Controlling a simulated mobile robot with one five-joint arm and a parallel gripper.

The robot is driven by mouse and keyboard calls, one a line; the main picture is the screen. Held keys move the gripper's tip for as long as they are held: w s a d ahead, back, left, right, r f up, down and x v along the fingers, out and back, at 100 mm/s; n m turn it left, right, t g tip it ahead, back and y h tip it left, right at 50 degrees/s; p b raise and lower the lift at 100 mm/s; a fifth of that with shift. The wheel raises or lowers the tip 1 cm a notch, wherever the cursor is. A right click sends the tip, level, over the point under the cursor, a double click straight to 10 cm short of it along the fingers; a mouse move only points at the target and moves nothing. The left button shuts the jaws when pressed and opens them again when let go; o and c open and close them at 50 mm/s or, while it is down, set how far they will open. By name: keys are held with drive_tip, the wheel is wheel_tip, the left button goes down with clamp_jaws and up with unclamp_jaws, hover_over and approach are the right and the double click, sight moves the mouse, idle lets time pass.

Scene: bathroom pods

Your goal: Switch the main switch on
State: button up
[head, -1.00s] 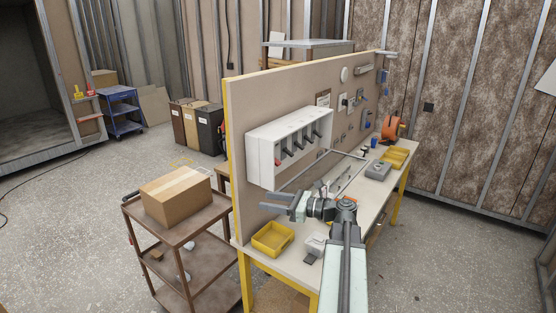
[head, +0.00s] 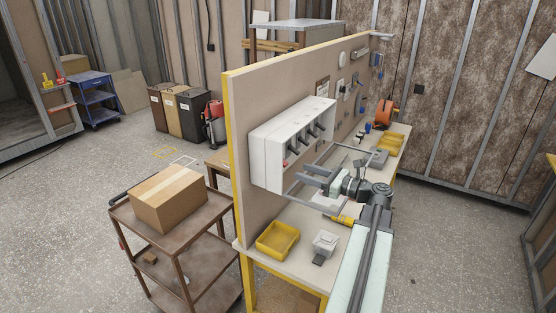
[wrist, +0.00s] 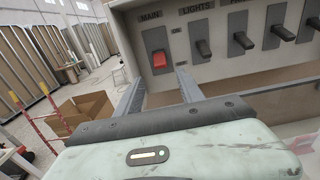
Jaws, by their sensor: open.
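The white switch box (head: 262,160) is fixed to the upright board above the workbench. Its main switch (head: 286,165) has a red lever at the box's left end, and it also shows in the wrist view (wrist: 158,60) under the label MAIN. The red lever sits in the lower half of its dark plate. My gripper (head: 304,175) is open and empty in front of the lower left part of the box. In the wrist view its two fingers (wrist: 160,78) point toward the box, with the red lever between and just above their tips; contact cannot be told.
Dark levers stand right of the main switch, the nearest being the LIGHTS lever (wrist: 202,47). Below, the workbench (head: 300,258) carries a yellow bin (head: 277,240) and a small grey-white device (head: 325,243). A brown cart (head: 205,225) with a cardboard box (head: 168,198) stands at left.

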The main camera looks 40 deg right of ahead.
sight(285, 165)
drive_tip(key=x, duration=0.8)
drive_tip(key=shift+w, duration=0.3)
clamp_jaws()
